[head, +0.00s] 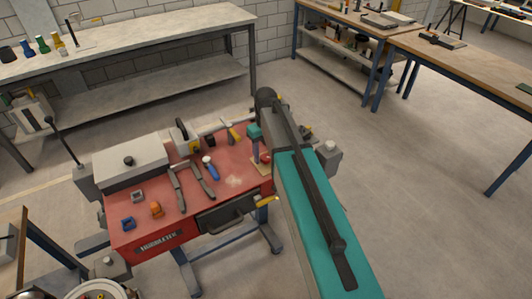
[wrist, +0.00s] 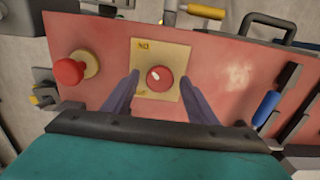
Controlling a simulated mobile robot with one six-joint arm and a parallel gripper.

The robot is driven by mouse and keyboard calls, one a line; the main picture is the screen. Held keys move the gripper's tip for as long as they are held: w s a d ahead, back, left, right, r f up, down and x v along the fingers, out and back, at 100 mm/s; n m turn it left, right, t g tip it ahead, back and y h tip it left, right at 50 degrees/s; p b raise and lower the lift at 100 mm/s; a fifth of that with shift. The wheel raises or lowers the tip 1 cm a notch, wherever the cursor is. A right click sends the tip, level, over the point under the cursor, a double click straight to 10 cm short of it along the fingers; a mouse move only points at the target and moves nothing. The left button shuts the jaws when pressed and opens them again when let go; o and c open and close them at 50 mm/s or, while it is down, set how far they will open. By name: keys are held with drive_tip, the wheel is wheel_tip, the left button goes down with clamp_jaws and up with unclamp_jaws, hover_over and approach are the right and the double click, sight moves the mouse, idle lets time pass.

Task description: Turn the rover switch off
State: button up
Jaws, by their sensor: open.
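The rover switch (wrist: 143,58) appears to be the tan plate with a round red knob (wrist: 159,78) at its middle, in the wrist view. A small label at the plate's top edge reads like NO; another mark at the lower edge is too small to read. My gripper (wrist: 160,84) is open, with one finger on each side of the knob and no visible grip on it. In the head view my gripper (head: 257,146) points down over the plate (head: 259,167) at the right end of the red bench top, and partly hides it.
A red mushroom-shaped button (wrist: 69,72) stands left of the plate in the wrist view. A blue-handled tool (wrist: 266,107) lies to the right. The red bench top (head: 225,170) also holds pliers (head: 178,188), an orange piece (head: 156,209) and a grey box (head: 130,165).

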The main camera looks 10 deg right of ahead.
drive_tip(key=shift+f, duration=0.2)
drive_tip(key=c, duration=1.1)
drive_tip(key=shift+o, duration=0.2)
